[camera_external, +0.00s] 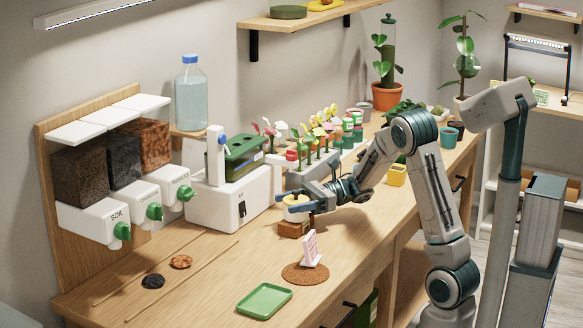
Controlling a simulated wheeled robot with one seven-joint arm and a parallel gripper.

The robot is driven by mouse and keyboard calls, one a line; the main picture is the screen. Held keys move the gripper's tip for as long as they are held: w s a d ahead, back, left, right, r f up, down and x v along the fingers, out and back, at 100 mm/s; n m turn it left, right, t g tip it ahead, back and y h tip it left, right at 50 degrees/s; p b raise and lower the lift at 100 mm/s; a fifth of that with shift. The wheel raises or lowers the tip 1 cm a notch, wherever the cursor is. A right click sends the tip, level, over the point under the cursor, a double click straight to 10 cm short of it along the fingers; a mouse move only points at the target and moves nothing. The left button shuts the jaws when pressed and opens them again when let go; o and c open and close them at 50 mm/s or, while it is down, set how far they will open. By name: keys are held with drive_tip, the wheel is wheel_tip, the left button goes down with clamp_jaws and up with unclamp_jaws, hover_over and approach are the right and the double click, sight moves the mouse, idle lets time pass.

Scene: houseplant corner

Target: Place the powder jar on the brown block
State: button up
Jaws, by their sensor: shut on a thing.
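The powder jar (295,216) is a small pale jar with a yellowish top. My gripper (296,204) is shut on it from the right, with its dark blue fingers on either side of the jar. The jar is upright, directly over the brown block (291,230), which lies on the wooden bench. The jar's bottom appears at the block's top; I cannot tell whether it bears on it or hangs just above. The fingers hide part of the jar.
A white machine with a green-topped container (240,160) stands behind left. Potted flowers (318,135) stand behind my gripper. In front are a cork mat (292,277) with a pink-and-white card (311,248) and a green tray (264,301). Bench between block and tray is partly clear.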

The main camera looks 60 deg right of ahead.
drive_tip(key=o, duration=1.3)
drive_tip(key=shift+f, duration=0.1)
drive_tip(key=shift+c, duration=0.2)
drive_tip(key=o, duration=0.3)
drive_tip(key=shift+o, duration=0.2)
drive_tip(key=b+v, duration=0.1)
drive_tip(key=v, duration=1.1)
